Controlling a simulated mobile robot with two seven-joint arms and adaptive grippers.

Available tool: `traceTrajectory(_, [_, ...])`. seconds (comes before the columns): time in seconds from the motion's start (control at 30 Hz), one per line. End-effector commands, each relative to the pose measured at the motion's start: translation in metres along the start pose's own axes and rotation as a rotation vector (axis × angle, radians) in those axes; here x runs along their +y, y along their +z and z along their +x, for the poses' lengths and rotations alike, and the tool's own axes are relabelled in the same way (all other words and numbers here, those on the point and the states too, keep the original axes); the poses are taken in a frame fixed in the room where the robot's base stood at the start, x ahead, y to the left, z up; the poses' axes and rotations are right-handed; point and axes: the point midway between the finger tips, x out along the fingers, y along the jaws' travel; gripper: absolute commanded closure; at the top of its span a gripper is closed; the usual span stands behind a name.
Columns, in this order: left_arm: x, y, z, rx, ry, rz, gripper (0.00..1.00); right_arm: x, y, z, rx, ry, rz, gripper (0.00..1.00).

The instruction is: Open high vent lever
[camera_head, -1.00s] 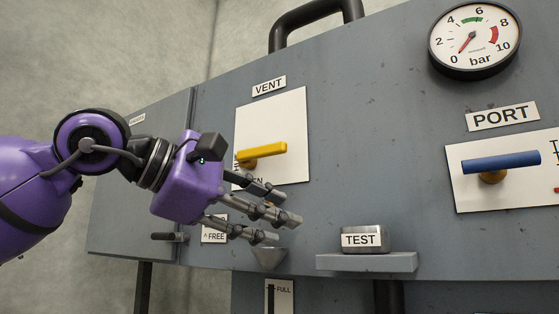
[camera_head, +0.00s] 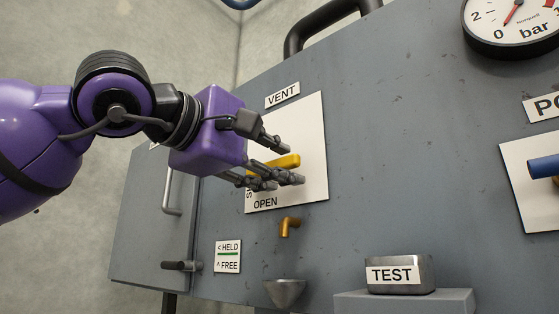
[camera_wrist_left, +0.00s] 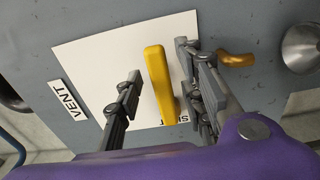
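The yellow vent lever (camera_head: 287,161) sits on a white plate (camera_head: 312,135) under the VENT label (camera_head: 282,95). The word OPEN is printed low on the plate. My left gripper (camera_head: 296,165) is open in front of the plate, with the lever between its fingers. In the left wrist view the lever (camera_wrist_left: 159,84) stands between the spread fingers (camera_wrist_left: 160,88), with gaps on both sides. Part of the lever and plate is hidden behind the gripper in the head view. My right gripper is not in view.
Below the plate are a brass spout (camera_head: 288,226) and a metal funnel (camera_head: 285,292). A TEST block (camera_head: 400,275) sits on a ledge at lower right. A blue PORT lever (camera_head: 545,167) is at the right edge. A HELD/FREE label (camera_head: 228,257) is at lower left.

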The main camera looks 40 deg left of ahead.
Motion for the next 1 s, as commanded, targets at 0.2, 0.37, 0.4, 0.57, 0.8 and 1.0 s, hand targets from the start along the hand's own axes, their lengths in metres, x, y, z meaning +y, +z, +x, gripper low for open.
traceTrajectory(0.2, [-0.0008, 0.0001, 0.0129, 0.0, -0.002, -0.001, 0.64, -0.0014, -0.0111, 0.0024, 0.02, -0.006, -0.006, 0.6])
traceTrajectory(0.37, [-0.0009, 0.0004, 0.0145, -0.002, -0.001, -0.001, 0.64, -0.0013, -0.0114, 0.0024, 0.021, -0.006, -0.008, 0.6])
traceTrajectory(0.4, [-0.0009, 0.0004, 0.0144, -0.002, -0.001, -0.001, 0.64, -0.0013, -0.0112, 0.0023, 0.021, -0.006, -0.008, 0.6])
traceTrajectory(0.57, [-0.0009, 0.0004, 0.0143, -0.002, -0.001, -0.001, 0.73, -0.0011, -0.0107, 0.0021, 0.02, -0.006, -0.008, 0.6])
traceTrajectory(0.8, [-0.0009, 0.0004, 0.0142, -0.002, -0.001, -0.001, 1.0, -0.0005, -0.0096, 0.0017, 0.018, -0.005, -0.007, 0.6])
traceTrajectory(1.0, [-0.001, 0.0004, 0.0141, -0.002, -0.001, -0.001, 1.0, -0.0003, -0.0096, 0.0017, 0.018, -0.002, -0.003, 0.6])
